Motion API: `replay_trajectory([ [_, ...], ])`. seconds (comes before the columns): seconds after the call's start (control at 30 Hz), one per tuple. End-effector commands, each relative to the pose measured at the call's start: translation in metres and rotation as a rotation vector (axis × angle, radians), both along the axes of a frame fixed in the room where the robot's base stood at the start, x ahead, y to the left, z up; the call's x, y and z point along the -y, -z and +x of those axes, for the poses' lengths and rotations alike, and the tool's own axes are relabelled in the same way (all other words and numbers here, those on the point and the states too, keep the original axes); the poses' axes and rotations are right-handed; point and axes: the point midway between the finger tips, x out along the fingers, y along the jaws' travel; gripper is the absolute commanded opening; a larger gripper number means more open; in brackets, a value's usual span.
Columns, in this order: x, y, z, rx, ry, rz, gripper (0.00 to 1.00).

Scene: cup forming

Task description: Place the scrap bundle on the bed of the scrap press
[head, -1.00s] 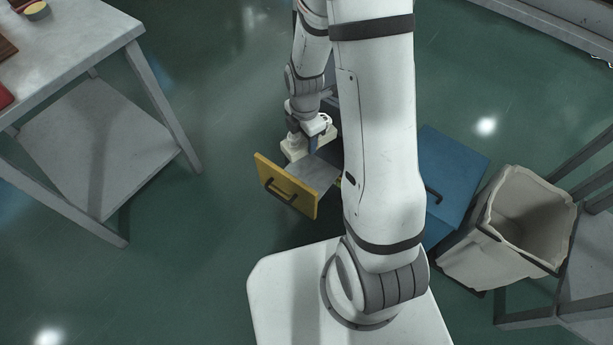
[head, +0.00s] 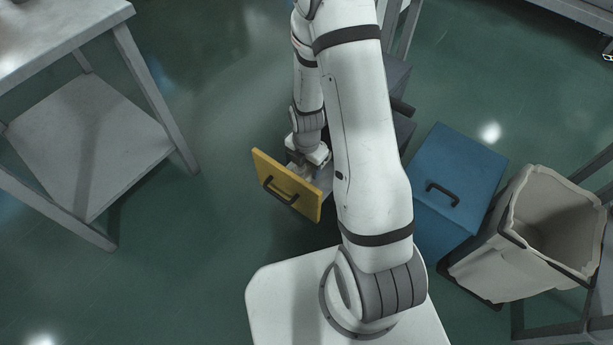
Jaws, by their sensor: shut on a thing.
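My gripper (head: 308,160) is behind a yellow panel (head: 286,186) with a black handle, low over the grey surface that the panel fronts. It is shut on a pale, small thing, which I take to be the scrap bundle (head: 303,173). The bundle is mostly hidden by the gripper and the panel. I cannot tell whether it touches the surface. The yellow panel looks like the front of a pulled-out bed or drawer of a dark grey unit (head: 400,75). My arm hides much of that unit.
A blue cabinet (head: 455,170) with a black handle stands right of my arm. Beside it is an open beige bag bin (head: 545,225) in a dark frame. A grey table (head: 75,30) with a lower shelf is at left. The green floor between is clear.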

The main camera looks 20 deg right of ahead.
Motion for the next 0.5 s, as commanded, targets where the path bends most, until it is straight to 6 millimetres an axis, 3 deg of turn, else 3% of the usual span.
replay_trajectory([
  [0.33,0.001,0.04,0.0,-0.001,0.002,0.0,0.2],
  [0.5,0.001,0.04,0.0,0.001,0.002,0.0,0.2],
])
